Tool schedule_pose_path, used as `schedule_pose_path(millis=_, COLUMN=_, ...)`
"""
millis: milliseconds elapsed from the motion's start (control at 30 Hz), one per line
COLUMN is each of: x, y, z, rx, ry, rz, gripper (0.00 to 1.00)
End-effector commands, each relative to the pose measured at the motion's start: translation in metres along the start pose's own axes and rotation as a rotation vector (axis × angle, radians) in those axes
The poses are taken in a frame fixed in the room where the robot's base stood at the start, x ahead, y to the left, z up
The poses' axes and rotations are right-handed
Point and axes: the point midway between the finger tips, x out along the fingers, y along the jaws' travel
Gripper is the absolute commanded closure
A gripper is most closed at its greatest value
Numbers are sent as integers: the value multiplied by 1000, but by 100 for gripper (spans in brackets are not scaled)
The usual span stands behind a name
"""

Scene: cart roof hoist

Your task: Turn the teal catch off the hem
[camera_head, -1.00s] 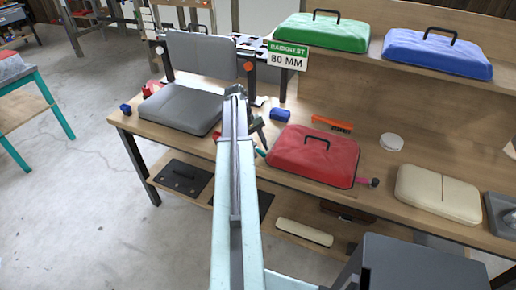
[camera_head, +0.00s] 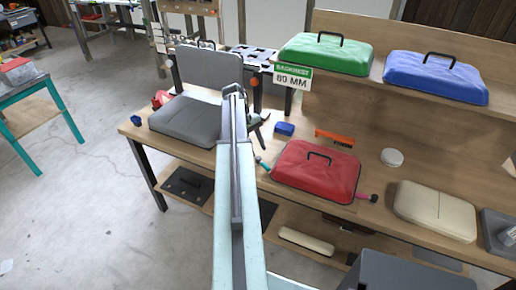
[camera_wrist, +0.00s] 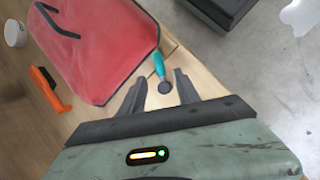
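The red cushion (camera_head: 318,178) with a black handle lies on the workbench; it also shows in the wrist view (camera_wrist: 105,45). The teal catch (camera_head: 263,165) shows small at its left edge. In the head view my arm partly hides my gripper (camera_head: 259,137).
A pink catch (camera_head: 367,197) sits at the red cushion's right. An orange brush (camera_head: 335,138), a blue block (camera_head: 284,129) and a white round tin (camera_head: 392,157) lie behind it. A grey seat (camera_head: 190,118) stands left, a cream cushion (camera_head: 436,209) right. Green (camera_head: 325,54) and blue (camera_head: 436,77) cushions lie on the shelf.

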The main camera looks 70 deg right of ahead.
Motion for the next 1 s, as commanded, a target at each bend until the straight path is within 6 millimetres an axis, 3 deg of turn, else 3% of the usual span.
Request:
schedule_pose_path(millis=33, x=0, y=0, z=0, rx=10, ry=0, rz=0, gripper=78)
schedule_pose_path(millis=100, x=0, y=1, z=-1, rx=73, ry=5, rz=2, gripper=98)
schedule_pose_path(millis=133, x=0, y=2, z=-3, rx=123, ry=14, rz=6, gripper=100)
schedule_pose_path(millis=367, x=4, y=1, z=-4, rx=861, ry=222, rz=-11, gripper=100)
schedule_pose_path(millis=500, x=-2, y=1, z=13, rx=1296, ry=363, rz=-105, gripper=100)
schedule_pose_path(millis=600, x=-9, y=2, z=32, rx=1501, ry=435, rz=-178, gripper=100)
schedule_pose_path(millis=733, x=-14, y=4, z=52, rx=1532, ry=449, rz=-195, gripper=100)
schedule_pose_path(millis=1000, x=-8, y=9, z=48, rx=1536, ry=444, rz=-192, gripper=100)
